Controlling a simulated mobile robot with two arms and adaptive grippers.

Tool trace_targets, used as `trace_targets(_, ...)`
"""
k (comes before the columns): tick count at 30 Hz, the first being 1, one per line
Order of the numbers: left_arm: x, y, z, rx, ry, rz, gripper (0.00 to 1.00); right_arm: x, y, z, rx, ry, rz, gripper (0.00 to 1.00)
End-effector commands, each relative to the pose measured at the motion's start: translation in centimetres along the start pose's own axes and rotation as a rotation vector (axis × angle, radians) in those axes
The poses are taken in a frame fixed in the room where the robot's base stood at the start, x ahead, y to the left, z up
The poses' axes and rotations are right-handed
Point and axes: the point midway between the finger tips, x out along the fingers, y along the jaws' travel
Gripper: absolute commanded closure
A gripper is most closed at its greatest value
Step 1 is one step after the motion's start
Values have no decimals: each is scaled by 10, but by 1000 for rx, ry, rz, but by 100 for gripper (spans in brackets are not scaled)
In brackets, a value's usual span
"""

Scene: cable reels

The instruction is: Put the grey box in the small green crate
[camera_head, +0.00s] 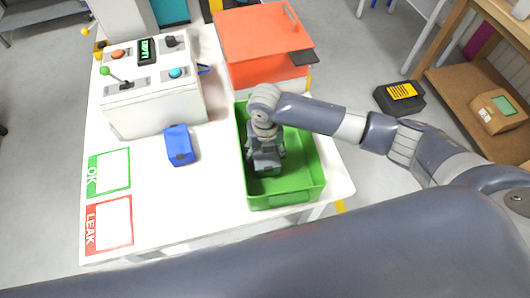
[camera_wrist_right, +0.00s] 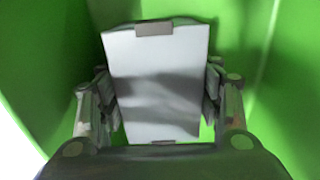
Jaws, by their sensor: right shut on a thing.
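The small green crate (camera_head: 312,182) stands on the white table near its right front corner. My right gripper (camera_head: 266,165) reaches down inside the crate from above. In the right wrist view, a grey box (camera_wrist_right: 155,85) sits between the two fingers of my right gripper (camera_wrist_right: 160,112), which is shut on it. The green crate walls (camera_wrist_right: 245,50) surround the box in that view. In the head view the gripper hides most of the box. I cannot tell whether the box touches the crate floor. My left gripper is not in view.
A blue box (camera_head: 180,146) lies left of the crate. A control panel box (camera_head: 150,90) and an orange bin (camera_head: 258,45) stand behind. OK (camera_head: 108,172) and LEAK (camera_head: 108,225) cards lie at the left. A black case (camera_head: 399,97) is on the floor at right.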

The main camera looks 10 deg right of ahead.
Motion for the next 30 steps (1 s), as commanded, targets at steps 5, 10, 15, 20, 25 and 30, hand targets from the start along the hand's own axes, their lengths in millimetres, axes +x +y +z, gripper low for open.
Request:
trace_targets(5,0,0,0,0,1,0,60,0,0,0,0,-1,0,68)
trace_targets(10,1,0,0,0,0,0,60,3,0,0,1,0,0,32)
trace_targets(15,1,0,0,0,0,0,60,3,0,0,1,0,0,32)
trace_targets(20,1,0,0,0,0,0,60,2,0,0,1,0,0,32)
trace_targets(25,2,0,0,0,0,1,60,-13,0,2,1,-3,2,32)
trace_targets(30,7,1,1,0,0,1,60,-48,1,2,0,-5,2,32)
